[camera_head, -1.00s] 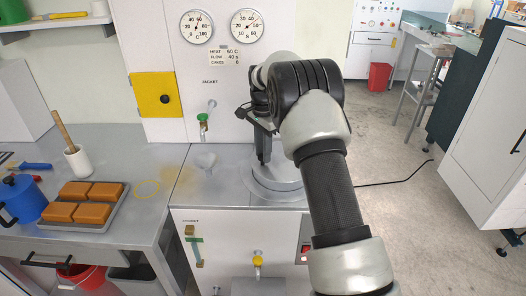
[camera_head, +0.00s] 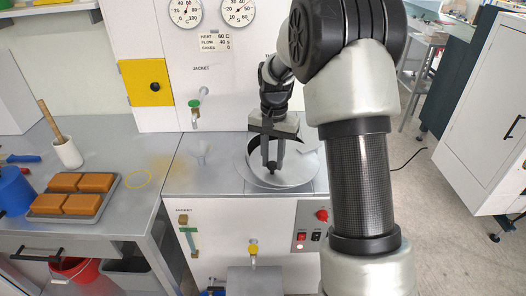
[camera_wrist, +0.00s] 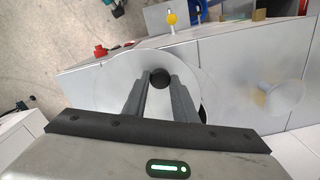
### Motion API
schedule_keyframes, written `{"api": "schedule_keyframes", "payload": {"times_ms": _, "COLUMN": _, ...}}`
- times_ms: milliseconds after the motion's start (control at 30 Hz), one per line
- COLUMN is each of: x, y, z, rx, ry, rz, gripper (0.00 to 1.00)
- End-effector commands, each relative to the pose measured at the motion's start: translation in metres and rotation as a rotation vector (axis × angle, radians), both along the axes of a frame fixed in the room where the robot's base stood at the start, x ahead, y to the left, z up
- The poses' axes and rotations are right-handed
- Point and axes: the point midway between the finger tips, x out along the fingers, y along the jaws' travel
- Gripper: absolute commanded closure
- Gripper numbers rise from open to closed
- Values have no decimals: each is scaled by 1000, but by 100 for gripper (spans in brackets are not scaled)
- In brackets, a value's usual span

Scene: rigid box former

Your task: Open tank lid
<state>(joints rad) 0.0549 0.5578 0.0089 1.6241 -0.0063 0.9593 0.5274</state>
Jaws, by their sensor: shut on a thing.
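The tank lid (camera_head: 297,166) is a round grey disc on top of the white machine's tank, right of centre in the head view. It fills the middle of the wrist view (camera_wrist: 118,88). A dark round knob (camera_wrist: 160,78) stands at its centre. My gripper (camera_head: 271,166) points down over the lid, and its two fingers (camera_wrist: 160,90) are shut on the knob, one on each side. A dark gap shows by the lid's edge in the wrist view. I cannot tell how far the lid is raised.
A green-handled tap (camera_head: 195,112) is on the back panel, and a yellow-handled tap (camera_head: 253,250) is in front. A tray of orange blocks (camera_head: 78,208) lies on the left bench.

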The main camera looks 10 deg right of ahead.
Motion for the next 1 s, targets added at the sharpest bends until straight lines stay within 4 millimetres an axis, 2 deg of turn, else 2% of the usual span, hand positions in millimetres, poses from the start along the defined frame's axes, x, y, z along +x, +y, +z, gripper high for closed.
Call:
{"api": "schedule_keyframes", "payload": {"times_ms": 200, "x": -36, "y": -26, "z": 1, "rx": 1, "ry": 0, "rz": 202, "gripper": 100}}
{"api": "schedule_keyframes", "payload": {"times_ms": 500, "x": -74, "y": -70, "z": 1, "rx": 1, "ry": 2, "rz": 481, "gripper": 100}}
{"api": "schedule_keyframes", "payload": {"times_ms": 800, "x": -94, "y": -112, "z": 2, "rx": 0, "ry": 1, "rz": 712, "gripper": 100}}
{"api": "schedule_keyframes", "payload": {"times_ms": 1000, "x": -99, "y": -131, "z": 1, "rx": 0, "ry": 1, "rz": 812, "gripper": 100}}
